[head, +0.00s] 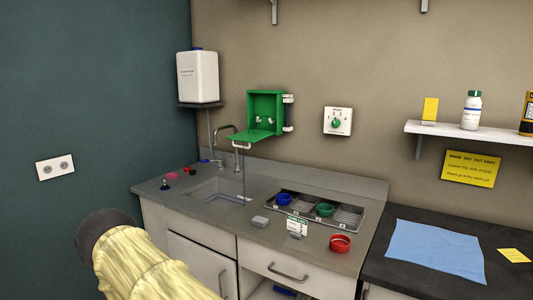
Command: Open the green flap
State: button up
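A green wall box (279,103) is mounted on the beige wall above the back of the counter, right of the sink. Its green flap (248,135) is folded down at the lower edge and sticks out roughly level, so the box stands open. A pale handle (241,145) shows at the flap's front edge. Small whitish fittings show inside the box. My gripper is not in view. I cannot see anything touching the flap.
A tap (228,129) and sink (212,195) lie below the flap. A white panel with a green knob (336,122) is to the right. A tray (340,219) with blue and green cups and a red bowl (340,244) occupy the counter. A shelf (450,133) juts out at right.

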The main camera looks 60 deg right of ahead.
aim_at(250, 135)
jog(key=k, duration=0.3)
jog(key=z, duration=0.7)
